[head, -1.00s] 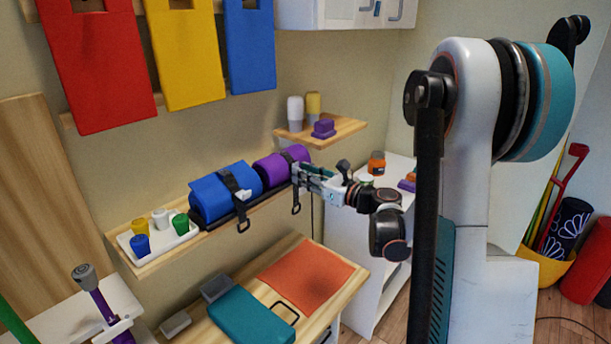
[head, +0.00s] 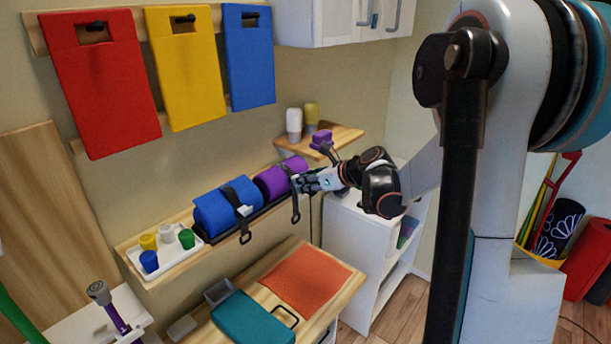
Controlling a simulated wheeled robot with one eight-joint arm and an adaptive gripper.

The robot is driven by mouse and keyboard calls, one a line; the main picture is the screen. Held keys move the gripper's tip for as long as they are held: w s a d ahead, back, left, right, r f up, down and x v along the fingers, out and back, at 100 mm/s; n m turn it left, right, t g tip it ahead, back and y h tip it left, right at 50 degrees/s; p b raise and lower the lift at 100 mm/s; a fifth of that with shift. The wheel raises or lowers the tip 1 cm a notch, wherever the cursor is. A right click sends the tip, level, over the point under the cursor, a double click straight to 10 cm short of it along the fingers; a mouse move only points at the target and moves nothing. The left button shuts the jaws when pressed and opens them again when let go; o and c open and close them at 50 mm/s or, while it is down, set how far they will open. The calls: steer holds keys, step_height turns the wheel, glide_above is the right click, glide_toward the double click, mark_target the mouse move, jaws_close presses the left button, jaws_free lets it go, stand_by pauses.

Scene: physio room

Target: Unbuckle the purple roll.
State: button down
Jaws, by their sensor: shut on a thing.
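The purple roll (head: 276,181) lies on the wall shelf, at the right end of the row, with a dark strap around it. The strap's loose end (head: 296,206) hangs down in front of the shelf edge and ends in a dark ring. My gripper (head: 298,184) is at the front right side of the purple roll, shut on the strap's buckle. My fingers hide the buckle, so I cannot tell whether it is fastened. The blue roll (head: 211,213) lies to the left, strapped, with a light buckle (head: 245,210) and a hanging end.
A white tray (head: 158,264) with several coloured cups stands on the shelf's left end. A small corner shelf (head: 344,137) holds two bottles and a purple block. Below is a wooden bench (head: 263,318) with an orange mat and teal case. A white shelf unit (head: 350,235) stands right.

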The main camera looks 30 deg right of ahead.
steer(key=shift+w+a+r+g+h+p, duration=0.15)
steer(key=shift+r+g+h+p, duration=0.6)
steer(key=shift+g, duration=0.8)
steer(key=shift+w+a+r+g+h+p, duration=0.1)
steer(key=shift+w+r+g+h+p, duration=0.3)
steer(key=shift+g+p, duration=0.95)
steer(key=shift+w+a+r+g+h+p, duration=0.1)
steer(key=shift+r+g+h+p, duration=0.5)
steer(key=shift+g, duration=1.2)
steer(key=c, duration=1.4)
jaws_free()
steer(key=shift+w+f, duration=0.1)
steer(key=shift+d, duration=0.1)
step_height(320, 180, up, 12)
steer(key=s, duration=0.2)
steer(key=shift+d, duration=0.3)
steer(key=shift+a+f, duration=0.1)
